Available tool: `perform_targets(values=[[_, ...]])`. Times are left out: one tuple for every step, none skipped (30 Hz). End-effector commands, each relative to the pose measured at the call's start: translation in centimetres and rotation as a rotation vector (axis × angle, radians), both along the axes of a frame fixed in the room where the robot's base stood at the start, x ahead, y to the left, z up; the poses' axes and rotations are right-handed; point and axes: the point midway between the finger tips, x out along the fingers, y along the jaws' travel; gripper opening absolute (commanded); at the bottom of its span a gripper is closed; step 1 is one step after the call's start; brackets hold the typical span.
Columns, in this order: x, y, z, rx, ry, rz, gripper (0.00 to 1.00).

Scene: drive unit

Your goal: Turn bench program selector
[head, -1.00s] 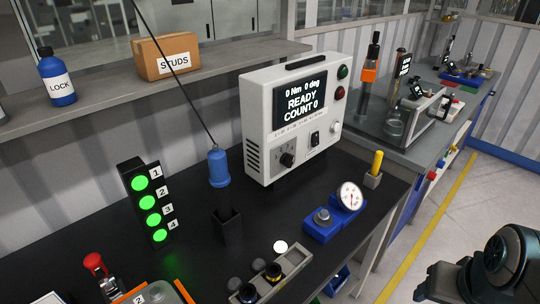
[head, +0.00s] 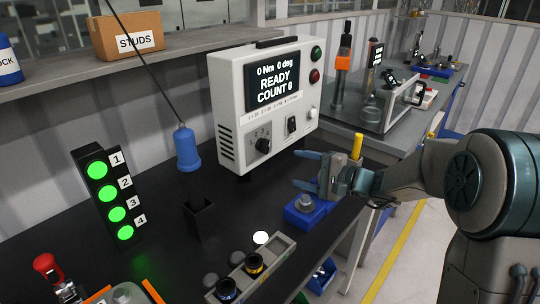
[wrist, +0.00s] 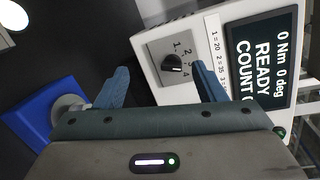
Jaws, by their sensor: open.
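The bench controller (head: 229,86) is a white box with a screen reading "0 Nm 0 deg READY COUNT 0". Its program selector (head: 263,145) is a black knob low on the front panel, with numbers around it. In the wrist view the selector (wrist: 173,63) shows between and beyond my fingers, with numbers 1 to 4 beside it; I cannot tell its exact setting. My gripper (head: 302,170) is open and empty, in front of and to the right of the controller, apart from the knob. Its blue fingers also show in the wrist view (wrist: 160,88).
A blue fixture (head: 306,214) lies under my gripper, and a yellow-handled tool (head: 357,146) stands close by it. A blue hanging tool (head: 187,149) and a black holder (head: 201,219) are left of the controller. A green-lit indicator stack (head: 108,197) stands further left.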

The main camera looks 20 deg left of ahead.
Motion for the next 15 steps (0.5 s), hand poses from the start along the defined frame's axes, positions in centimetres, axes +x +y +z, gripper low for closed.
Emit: perform_targets(values=[[1.4, 0.4, -1.3, 0.042, 0.011, -0.031, 0.64], [2.1, 0.5, -1.6, 0.065, 0.013, -0.050, 0.64], [3.0, 0.7, -1.8, 0.094, 0.016, -0.073, 0.64], [3.6, 0.7, -2.1, 0.111, 0.017, -0.088, 0.64], [4.0, 0.8, -2.2, 0.126, 0.017, -0.101, 0.64], [4.5, 0.8, -2.5, 0.140, 0.019, -0.115, 0.64], [4.8, 0.8, -2.5, 0.150, 0.021, -0.126, 0.64], [5.1, 0.9, -2.6, 0.157, 0.020, -0.131, 0.64], [5.3, 1.0, -2.6, 0.163, 0.019, -0.138, 0.64], [5.5, 1.1, -2.6, 0.166, 0.020, -0.141, 0.64], [5.6, 1.3, -2.6, 0.168, 0.020, -0.142, 0.64], [5.8, 1.7, -2.6, 0.169, 0.020, -0.142, 0.64], [5.9, 2.1, -2.5, 0.168, 0.019, -0.142, 0.64], [6.0, 2.5, -2.4, 0.169, 0.019, -0.141, 0.64], [6.3, 3.1, -2.4, 0.168, 0.021, -0.141, 0.64]])
